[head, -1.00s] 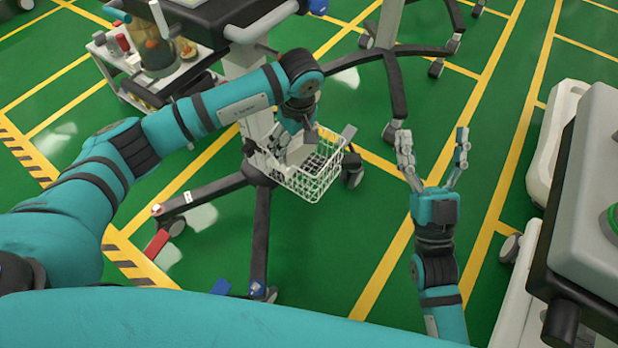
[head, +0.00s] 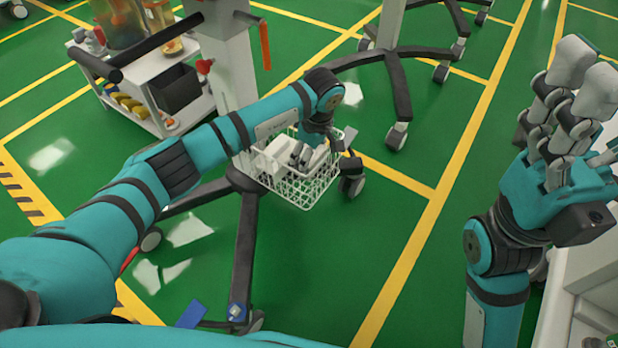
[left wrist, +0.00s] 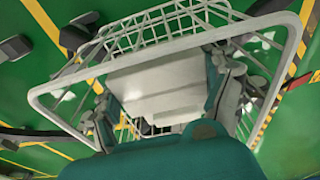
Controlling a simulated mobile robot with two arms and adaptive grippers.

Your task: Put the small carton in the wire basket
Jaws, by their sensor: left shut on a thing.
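The white small carton (left wrist: 160,85) is between the two fingers of my left gripper (left wrist: 165,105), which is shut on it. In the head view the carton (head: 272,157) and my left gripper (head: 303,152) are at the white wire basket (head: 318,193), partly within its outline. In the left wrist view the basket's rim (left wrist: 62,88) surrounds the carton and fingers. Whether the carton touches the basket floor cannot be told. My right gripper (head: 578,95) is raised at the right, empty; its fingers overlap in the picture, so its opening is unclear.
The basket hangs by a pale column (head: 232,70) on a dark wheeled base (head: 252,240). A white cart (head: 140,95) with a black bin (head: 178,90) stands at the back left. Another wheeled stand (head: 398,85) is behind the basket. Green floor is clear right of the basket.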

